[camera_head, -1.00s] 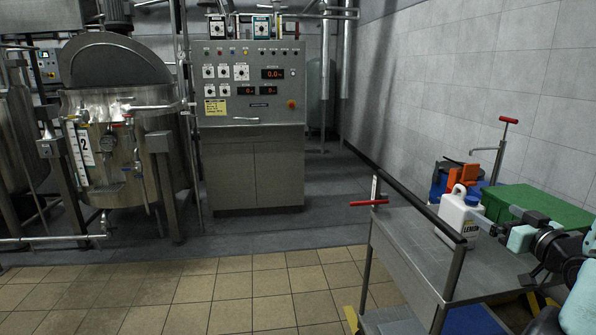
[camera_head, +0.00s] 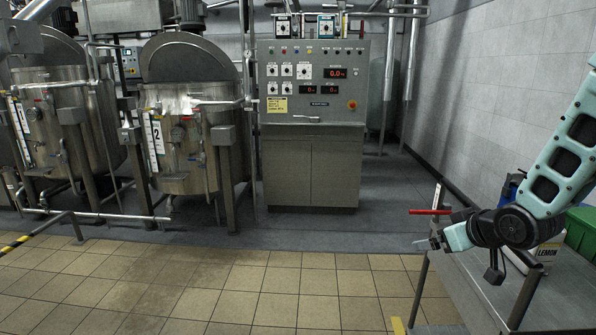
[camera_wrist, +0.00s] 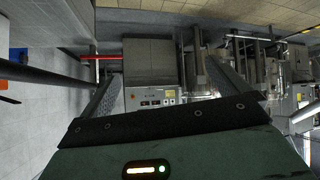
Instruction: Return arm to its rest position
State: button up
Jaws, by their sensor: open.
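My gripper (camera_head: 424,243) is at the right of the head view, above the left edge of the metal cart, pointing left. In the wrist view its two fingers (camera_wrist: 165,88) are spread wide apart with nothing between them. My teal arm comes down from the upper right and partly hides the cart and the things on it.
The metal cart (camera_head: 470,290) with its red-handled bar (camera_head: 428,212) is below my arm. A green box (camera_head: 583,235) sits at its right. The control cabinet (camera_head: 310,130) and the mixer marked 2 (camera_head: 190,125) stand at the back. The tiled floor (camera_head: 250,285) in front is clear.

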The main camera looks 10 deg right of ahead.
jog(key=s+a+n+g+y, duration=0.1)
jog(key=s+a+n+g, duration=0.15)
jog(key=a, duration=1.15)
jog(key=s+a+r+n+g, duration=0.1)
jog(key=s+a+g, duration=0.3)
jog(key=s+a, duration=0.4)
jog(key=s+a+r+n+g, duration=0.1)
jog(key=s+a+n+g, duration=0.1)
jog(key=s+a, duration=0.7)
jog(key=s+g, duration=0.1)
jog(key=s, duration=0.3)
jog(key=shift+s+n+g, duration=0.35)
jog(key=shift+r, duration=0.1)
